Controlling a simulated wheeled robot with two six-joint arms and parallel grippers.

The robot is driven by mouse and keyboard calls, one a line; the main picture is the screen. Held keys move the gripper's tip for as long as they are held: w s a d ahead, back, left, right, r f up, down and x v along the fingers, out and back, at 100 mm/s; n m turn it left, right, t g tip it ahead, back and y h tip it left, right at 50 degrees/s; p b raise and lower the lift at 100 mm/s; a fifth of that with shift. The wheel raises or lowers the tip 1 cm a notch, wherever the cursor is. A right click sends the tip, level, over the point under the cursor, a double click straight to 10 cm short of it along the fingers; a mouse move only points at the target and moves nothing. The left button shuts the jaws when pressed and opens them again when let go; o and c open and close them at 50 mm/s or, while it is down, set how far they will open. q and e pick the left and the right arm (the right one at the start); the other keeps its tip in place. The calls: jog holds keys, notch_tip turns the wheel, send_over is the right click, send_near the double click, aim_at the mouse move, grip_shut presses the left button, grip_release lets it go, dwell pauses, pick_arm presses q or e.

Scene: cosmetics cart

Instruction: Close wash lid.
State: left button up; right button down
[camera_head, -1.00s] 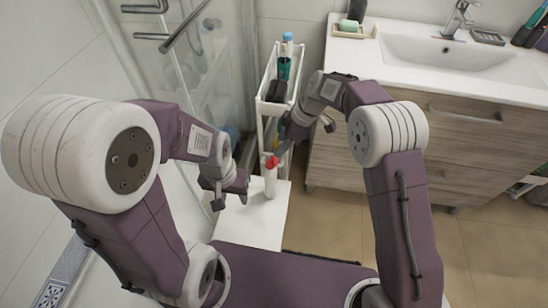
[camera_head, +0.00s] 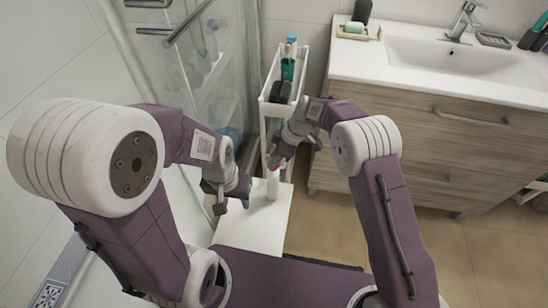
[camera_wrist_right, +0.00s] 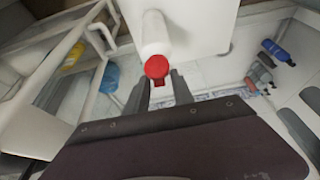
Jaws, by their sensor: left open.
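The wash is a white bottle (camera_head: 272,186) with a red lid (camera_head: 274,168), upright on a white surface. In the right wrist view the bottle (camera_wrist_right: 153,32) is seen from above, and its red lid (camera_wrist_right: 156,66) has a small red piece sticking out towards my gripper. My right gripper (camera_wrist_right: 160,88) is open, its two fingers spread just beside the lid with that piece between them; contact cannot be told. In the head view my right gripper (camera_head: 277,160) partly covers the lid. My left gripper (camera_head: 234,203) is open and empty, left of the bottle.
A white cart (camera_head: 266,92) with bottles stands behind the wash. A glass shower panel (camera_head: 205,75) is on the left. A wooden vanity (camera_head: 400,140) with a white basin (camera_head: 465,60) is on the right. The white surface (camera_head: 255,232) is bare in front.

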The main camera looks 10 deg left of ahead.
jog(key=p, duration=0.2)
jog(key=r+h+p, duration=0.1)
jog(key=p, duration=0.1)
jog(key=shift+s+a, duration=0.1)
jog(key=shift+a, duration=0.2)
jog(key=shift+a+f+h+p, duration=0.35)
jog(key=shift+f+h+p, duration=0.15)
jog(key=shift+h+p, duration=0.55)
jog(key=shift+a+f, duration=0.1)
jog(key=shift+f, duration=0.25)
jog(key=shift+h, duration=0.55)
jog(key=c, duration=1.1)
grip_release()
